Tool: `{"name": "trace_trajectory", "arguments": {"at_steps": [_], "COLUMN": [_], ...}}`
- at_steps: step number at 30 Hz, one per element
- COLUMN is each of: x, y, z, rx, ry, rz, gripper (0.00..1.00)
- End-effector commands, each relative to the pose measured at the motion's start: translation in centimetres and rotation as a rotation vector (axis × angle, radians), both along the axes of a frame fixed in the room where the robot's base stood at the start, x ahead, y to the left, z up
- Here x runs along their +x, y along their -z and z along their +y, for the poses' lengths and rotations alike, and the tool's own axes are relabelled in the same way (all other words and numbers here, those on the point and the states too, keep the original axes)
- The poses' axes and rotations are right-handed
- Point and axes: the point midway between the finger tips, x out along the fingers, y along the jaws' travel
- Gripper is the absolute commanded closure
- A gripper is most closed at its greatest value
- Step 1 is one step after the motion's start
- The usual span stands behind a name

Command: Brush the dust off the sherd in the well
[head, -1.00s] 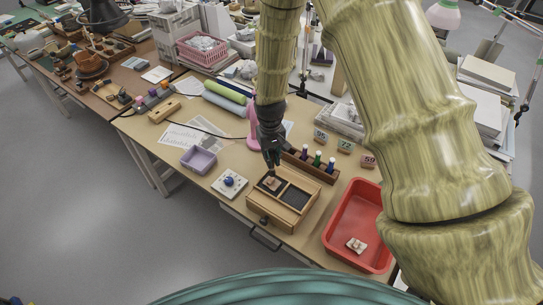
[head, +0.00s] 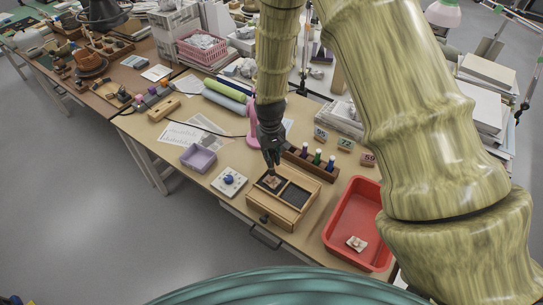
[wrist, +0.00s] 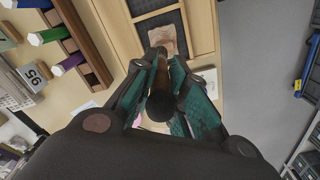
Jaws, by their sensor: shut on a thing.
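My gripper (head: 272,164) points down over the wooden box (head: 267,213) and is shut on a brush (wrist: 158,78). In the wrist view the brush's round dark handle end faces the camera, and its far end reaches towards the sherd. The tan sherd (wrist: 163,37) lies in one dark-lined well of the box; in the head view it shows in the left well (head: 272,182), just below my gripper. Faint lines show on its face. The brush tip is hidden, so I cannot tell whether it touches the sherd. Dust is too fine to make out.
The box's second well (head: 295,196) looks empty. A red tray (head: 330,240) with a pale piece stands to the right. A rack (head: 322,170) of coloured-topped tools is behind. A white pad (head: 229,182) with a blue knob and a lilac tray (head: 198,158) lie left.

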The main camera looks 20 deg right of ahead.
Motion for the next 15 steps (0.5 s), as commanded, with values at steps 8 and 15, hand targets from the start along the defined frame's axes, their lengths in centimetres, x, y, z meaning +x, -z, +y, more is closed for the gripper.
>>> {"name": "trace_trajectory", "arguments": {"at_steps": [8, 15], "x": [0.00, 0.00], "y": [0.47, 0.83], "z": [-0.02, -0.03], "rx": [0.000, 0.000], "ry": [0.000, 0.000], "rz": [0.000, 0.000], "gripper": [1.00, 1.00]}}
